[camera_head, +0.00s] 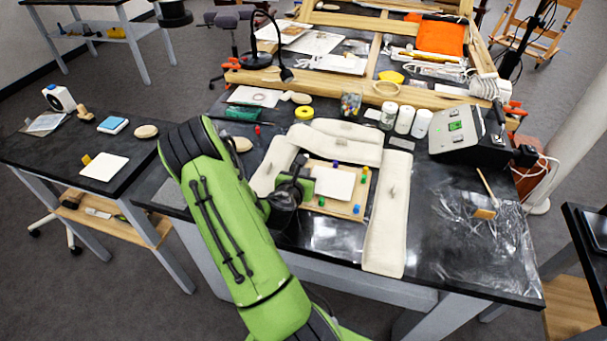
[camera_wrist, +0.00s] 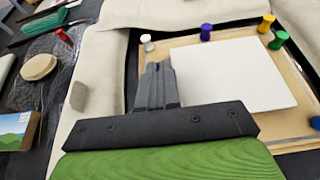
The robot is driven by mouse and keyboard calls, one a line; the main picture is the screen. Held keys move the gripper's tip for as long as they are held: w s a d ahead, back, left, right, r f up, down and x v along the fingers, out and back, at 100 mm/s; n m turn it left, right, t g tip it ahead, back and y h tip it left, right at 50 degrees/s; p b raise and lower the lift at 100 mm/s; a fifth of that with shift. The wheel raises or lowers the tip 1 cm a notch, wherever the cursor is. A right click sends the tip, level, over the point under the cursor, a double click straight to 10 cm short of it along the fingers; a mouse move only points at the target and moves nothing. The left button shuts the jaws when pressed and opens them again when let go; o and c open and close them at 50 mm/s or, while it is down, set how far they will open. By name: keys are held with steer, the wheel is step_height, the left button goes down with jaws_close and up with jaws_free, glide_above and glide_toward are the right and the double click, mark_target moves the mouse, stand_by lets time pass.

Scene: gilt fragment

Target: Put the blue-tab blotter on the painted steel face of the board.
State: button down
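The board (camera_head: 315,204) is a wooden panel with coloured pins round its edge, lying among cream padded bags. A plain white rectangular face (camera_head: 335,183) sits on it; I cannot tell whether it is painted steel. It also shows in the wrist view (camera_wrist: 232,73). My gripper (camera_head: 303,160) hangs over the left part of the board. In the wrist view its two fingers (camera_wrist: 158,68) look pressed together and empty, beside the white face's left edge. I cannot make out a blue-tab blotter for certain. A white pad (camera_head: 104,168) with a yellow tab lies on the left side table.
Cream bags (camera_head: 386,215) border the board on several sides. A blue-and-white block (camera_head: 112,125) and a pale oval (camera_head: 145,131) are on the side table. White jars (camera_head: 404,119) and a grey device (camera_head: 455,134) stand behind; clear plastic film (camera_head: 485,245) covers the right.

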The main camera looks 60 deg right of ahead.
steer(key=shift+f+b, duration=0.3)
steer(key=shift+f, duration=0.15)
stand_by(0.3)
steer(key=c, duration=1.3)
jaws_free()
steer(key=shift+o, duration=0.2)
steer(key=shift+w+r, duration=0.1)
